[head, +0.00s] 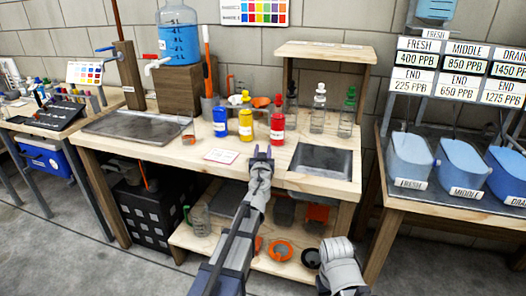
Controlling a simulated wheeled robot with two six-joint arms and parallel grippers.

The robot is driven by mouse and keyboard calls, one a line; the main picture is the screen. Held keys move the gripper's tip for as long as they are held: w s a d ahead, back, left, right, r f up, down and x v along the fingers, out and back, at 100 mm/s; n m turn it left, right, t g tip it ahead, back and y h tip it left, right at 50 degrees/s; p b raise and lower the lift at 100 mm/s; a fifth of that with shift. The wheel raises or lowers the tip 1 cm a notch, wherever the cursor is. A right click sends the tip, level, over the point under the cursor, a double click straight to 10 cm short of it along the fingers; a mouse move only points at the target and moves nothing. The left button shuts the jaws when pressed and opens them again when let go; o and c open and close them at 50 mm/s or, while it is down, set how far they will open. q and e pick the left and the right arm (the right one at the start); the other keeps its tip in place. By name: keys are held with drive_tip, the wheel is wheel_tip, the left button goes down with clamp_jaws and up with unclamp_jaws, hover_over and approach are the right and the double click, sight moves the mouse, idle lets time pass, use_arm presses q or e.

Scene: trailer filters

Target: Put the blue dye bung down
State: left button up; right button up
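My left gripper (262,152) is over the front part of the wooden bench (150,160), its dark purplish fingertips a little apart. I cannot make out a blue bung between them or tell how high they are. The blue dye bottle (219,123) stands upright behind and left of the gripper. It looks shorter than the yellow bottle (247,122) and the red bottle (278,122) to its right, with no clear stopper on top. A white card with red print (221,155) lies flat left of the gripper. Only a grey part of my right arm shows, at the bottom; its fingers do not.
A dark recessed tray (322,160) is right of the gripper. Clear bottles (318,112) stand behind it, one with a green top. A metal tray (135,124) and a large blue water jug (179,40) are at left. Labelled blue bins (409,155) stand on the right bench.

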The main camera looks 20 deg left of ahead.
use_arm(q)
drive_tip(key=shift+o, duration=1.2)
drive_tip(key=shift+r, duration=0.15)
drive_tip(key=shift+s, duration=0.2)
drive_tip(key=v, duration=1.1)
drive_tip(key=shift+s, duration=0.3)
drive_tip(key=shift+d, duration=0.15)
